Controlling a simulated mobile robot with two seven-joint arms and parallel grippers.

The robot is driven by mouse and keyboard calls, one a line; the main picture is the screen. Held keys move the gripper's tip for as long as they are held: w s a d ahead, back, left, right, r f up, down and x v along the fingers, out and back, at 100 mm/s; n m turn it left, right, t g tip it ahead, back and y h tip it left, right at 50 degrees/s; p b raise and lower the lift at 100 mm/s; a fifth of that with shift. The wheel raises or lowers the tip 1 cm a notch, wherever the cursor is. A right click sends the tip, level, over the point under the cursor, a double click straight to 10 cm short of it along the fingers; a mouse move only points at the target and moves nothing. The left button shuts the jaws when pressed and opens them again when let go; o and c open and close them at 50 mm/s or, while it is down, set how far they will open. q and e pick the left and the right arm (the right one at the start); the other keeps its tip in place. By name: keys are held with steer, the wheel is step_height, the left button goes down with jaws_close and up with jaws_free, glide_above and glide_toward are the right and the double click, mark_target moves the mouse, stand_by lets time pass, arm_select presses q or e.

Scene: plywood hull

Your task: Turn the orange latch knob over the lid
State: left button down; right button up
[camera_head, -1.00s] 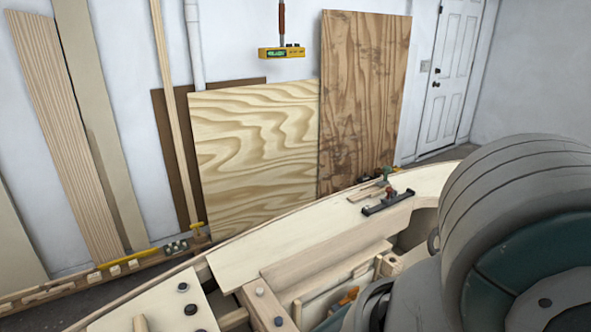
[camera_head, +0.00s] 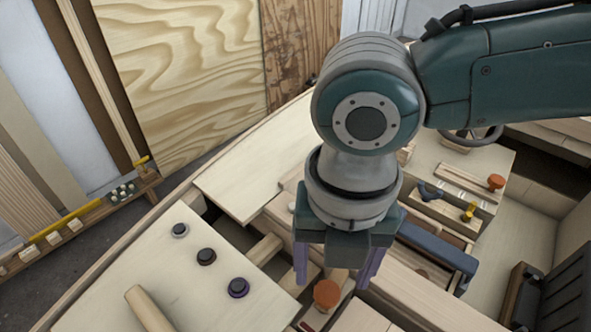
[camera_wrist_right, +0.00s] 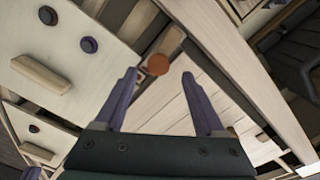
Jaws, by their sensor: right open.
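An orange round knob (camera_head: 327,293) sits low in the middle of the head view, beside a pale wooden panel edge. It also shows in the right wrist view (camera_wrist_right: 157,64), just beyond and between the fingertips. My right gripper (camera_head: 332,283) points down over it with its purple fingers apart. In the wrist view the open fingers (camera_wrist_right: 158,76) hold nothing. A pale planked panel (camera_wrist_right: 165,105), perhaps the lid, lies below them. I cannot tell whether the fingers reach the knob's height. My left gripper is not in view.
A pale panel with several dark knobs (camera_head: 206,256) and a wooden handle (camera_head: 148,308) lies at left. At right are another orange knob (camera_head: 496,182), a yellow knob (camera_head: 469,211) and a blue-grey bar (camera_head: 437,246). A black slatted object (camera_head: 560,270) stands at the right edge.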

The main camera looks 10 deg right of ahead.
mark_target(327, 291)
steer(key=shift+f, duration=1.85)
steer(key=shift+a, duration=0.1)
steer(key=shift+c, duration=0.3)
jaws_close()
